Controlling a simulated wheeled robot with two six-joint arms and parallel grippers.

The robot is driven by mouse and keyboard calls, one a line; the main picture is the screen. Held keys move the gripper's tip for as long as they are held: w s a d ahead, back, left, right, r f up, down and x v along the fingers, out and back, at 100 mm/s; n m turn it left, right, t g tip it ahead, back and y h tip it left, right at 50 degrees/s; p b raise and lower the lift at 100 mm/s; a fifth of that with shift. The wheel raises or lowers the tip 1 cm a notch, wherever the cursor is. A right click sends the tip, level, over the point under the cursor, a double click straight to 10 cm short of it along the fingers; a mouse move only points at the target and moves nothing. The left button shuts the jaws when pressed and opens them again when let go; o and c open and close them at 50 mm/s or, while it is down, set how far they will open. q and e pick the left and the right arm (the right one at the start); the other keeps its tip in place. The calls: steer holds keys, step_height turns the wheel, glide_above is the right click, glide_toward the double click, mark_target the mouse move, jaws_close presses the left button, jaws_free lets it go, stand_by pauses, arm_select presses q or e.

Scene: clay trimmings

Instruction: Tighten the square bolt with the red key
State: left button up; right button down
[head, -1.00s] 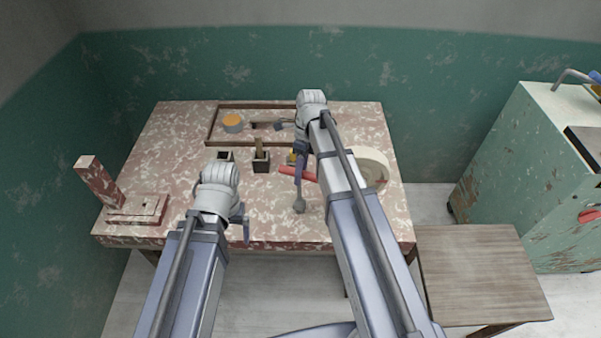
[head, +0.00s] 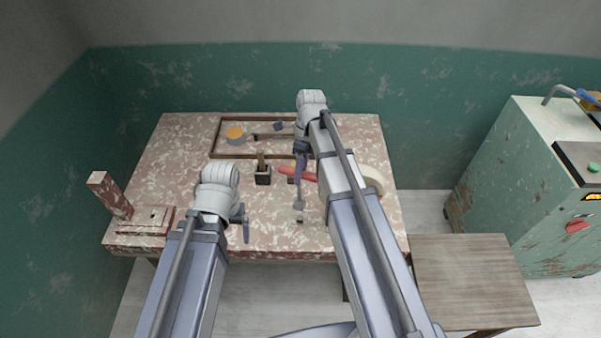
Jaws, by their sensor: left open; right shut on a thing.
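The red key has a red crossbar handle (head: 297,173) and a grey shaft running down to a blunt grey end (head: 298,204). My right gripper (head: 300,172) is shut on it, over the right half of the table; my arm hides part of the grip. A small dark thing (head: 299,221) shows on the table just below the key's end in the picture; I cannot tell whether it is the square bolt. My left gripper (head: 242,222) is open and empty, over the table's front middle.
On the patchy table (head: 180,160) are a post on a base plate (head: 145,222) at left, a dark holder (head: 263,177), an orange-topped tin (head: 236,135) in a brown frame, and a cream ring (head: 374,180) partly behind my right arm. A wooden stool (head: 470,275) and green cabinet (head: 515,190) stand right.

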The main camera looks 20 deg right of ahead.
steer(key=shift+r+p, duration=2)
steer(key=shift+r, duration=0.3)
steer(key=shift+f, duration=0.1)
